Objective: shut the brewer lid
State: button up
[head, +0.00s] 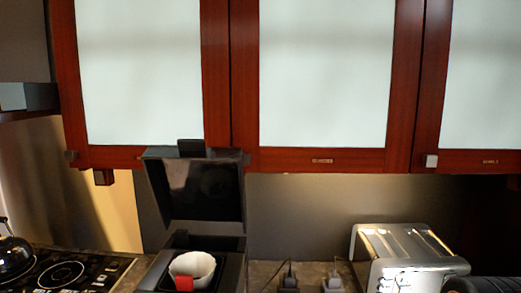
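The brewer (234,270) stands on the counter at the lower middle left of the head view. Its dark, glossy lid (205,188) is raised nearly upright, with its upper edge near the bottom of the wall cabinets. Below the lid, the brewer's top is open and shows a white round filter or cup (192,265) with a small red piece (184,284) at its front. The lower part of the brewer is cut off by the picture's bottom edge. I do not see my gripper.
Wood-framed wall cabinets (318,160) hang above and behind the lid. A shiny toaster (400,245) stands at right, with a dark ribbed shape at the lower right corner. Plugs and cords (289,281) lie between brewer and toaster. A stove (75,270) with a black kettle (14,256) is at left.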

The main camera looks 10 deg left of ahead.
aim_at(191, 180)
jog(key=u, duration=1.5)
jog(key=i+j, duration=0.2)
jog(key=j, duration=0.15)
jog(key=i+j, duration=0.2)
jog(key=j, duration=0.15)
jog(key=k+j+u, duration=0.15)
jog(key=i+l+z, duration=0.2)
jog(key=j, duration=0.1)
